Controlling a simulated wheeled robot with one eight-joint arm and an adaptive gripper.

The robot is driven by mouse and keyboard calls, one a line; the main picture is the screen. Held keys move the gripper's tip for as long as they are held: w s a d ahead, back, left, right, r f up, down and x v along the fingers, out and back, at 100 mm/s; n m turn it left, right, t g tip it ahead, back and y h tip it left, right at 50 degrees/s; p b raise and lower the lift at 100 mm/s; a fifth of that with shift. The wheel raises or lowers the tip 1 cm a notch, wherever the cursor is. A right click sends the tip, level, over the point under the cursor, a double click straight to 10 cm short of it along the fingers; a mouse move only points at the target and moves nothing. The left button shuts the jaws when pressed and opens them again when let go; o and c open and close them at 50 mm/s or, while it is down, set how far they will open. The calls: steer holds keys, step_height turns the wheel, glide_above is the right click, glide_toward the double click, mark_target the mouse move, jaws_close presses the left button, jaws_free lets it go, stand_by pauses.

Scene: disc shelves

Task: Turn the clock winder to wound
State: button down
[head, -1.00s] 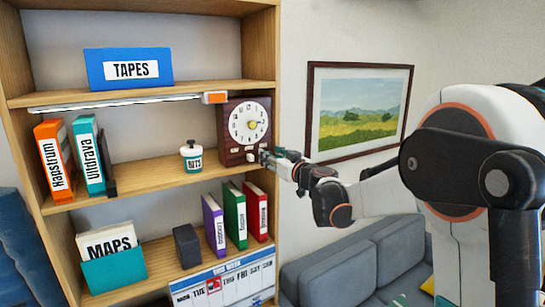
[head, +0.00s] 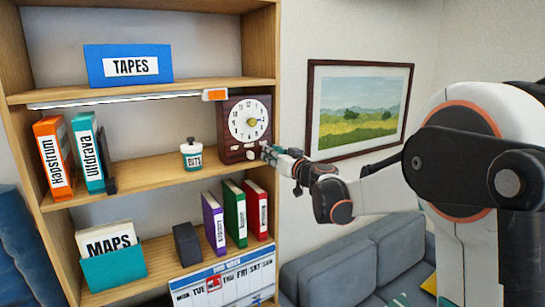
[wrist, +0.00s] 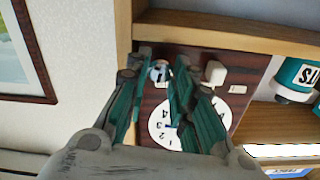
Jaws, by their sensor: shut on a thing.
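The dark wooden clock (head: 226,128) stands at the right end of the middle shelf, its round white dial (head: 249,118) facing out. My gripper (head: 267,152) reaches its lower right front from the right. In the wrist view, the clock appears upside down and my gripper (wrist: 160,78) has its green-padded fingers on both sides of a small pale winder (wrist: 158,71), shut on it. The fingers hide part of the winder and its marking, so its setting cannot be read. A second white knob (wrist: 214,73) sits beside it, outside the fingers; it also shows in the head view (head: 252,154).
A small BITS jar (head: 192,155) stands left of the clock. Orange (head: 54,155) and teal (head: 88,150) binders stand farther left. The bookcase's right upright (head: 261,55) is close to my gripper. A framed picture (head: 358,108) hangs to the right.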

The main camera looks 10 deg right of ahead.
steer(key=shift+s+f+m+b, duration=0.15)
steer(key=shift+m+b, duration=1.45)
steer(key=shift+m, duration=6.9)
steer(key=shift+w+f+m+b, duration=0.15)
steer(key=shift+m+b, duration=1.45)
steer(key=shift+m, duration=6.9)
steer(key=shift+s, duration=0.1)
steer(key=c, duration=1.4)
jaws_free()
